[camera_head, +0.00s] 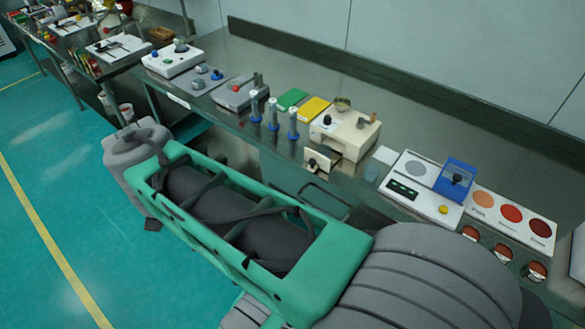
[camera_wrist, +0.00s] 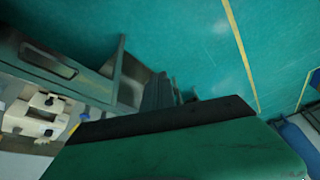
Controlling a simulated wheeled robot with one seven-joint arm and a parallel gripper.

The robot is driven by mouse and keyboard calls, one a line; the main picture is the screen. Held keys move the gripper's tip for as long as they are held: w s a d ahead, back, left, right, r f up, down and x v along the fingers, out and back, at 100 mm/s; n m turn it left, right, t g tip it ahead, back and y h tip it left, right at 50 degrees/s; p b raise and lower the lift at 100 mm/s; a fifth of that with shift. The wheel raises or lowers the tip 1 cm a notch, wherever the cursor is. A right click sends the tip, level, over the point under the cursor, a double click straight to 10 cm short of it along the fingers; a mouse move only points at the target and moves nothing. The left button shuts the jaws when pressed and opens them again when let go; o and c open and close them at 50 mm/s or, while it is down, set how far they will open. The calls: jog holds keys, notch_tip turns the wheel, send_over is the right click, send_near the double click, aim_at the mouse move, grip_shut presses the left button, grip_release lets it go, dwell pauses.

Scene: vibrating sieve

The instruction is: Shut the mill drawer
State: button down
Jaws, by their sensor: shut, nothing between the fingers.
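The mill (camera_head: 345,133) is a cream box with a small bowl and a dark knob on top, standing on the bench. Its drawer (camera_head: 320,160) sticks out at the front, with a pale front panel and a dark knob. The wrist view shows a cream unit that looks like the mill (camera_wrist: 36,117) at the left edge, partly cut off. My green arm lies across the foreground of the head view, below the drawer in the picture. My gripper's fingers cannot be made out in either view. A large green block with a dark edge fills the lower wrist view.
The floor in front is clear.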

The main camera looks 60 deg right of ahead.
jog(key=s+d+f+m+g+h+b, duration=0.25)
jog(key=s+d+m, duration=0.45)
jog(key=d+m, duration=0.5)
jog(key=s+d+f+m+g+h+b, duration=0.1)
jog(key=s+d+m+g+h+b, duration=0.2)
jog(key=s+d+m, duration=0.75)
jog(key=w+d+f+m+y+p, duration=0.1)
jog(key=w+d+f+p, duration=0.1)
jog(key=d+f, duration=0.6)
jog(key=d, duration=0.3)
jog(key=shift+f+g, duration=0.25)
jog(key=shift+g, duration=0.1)
jog(key=shift+w+y, duration=0.1)
jog(key=shift+y, duration=0.15)
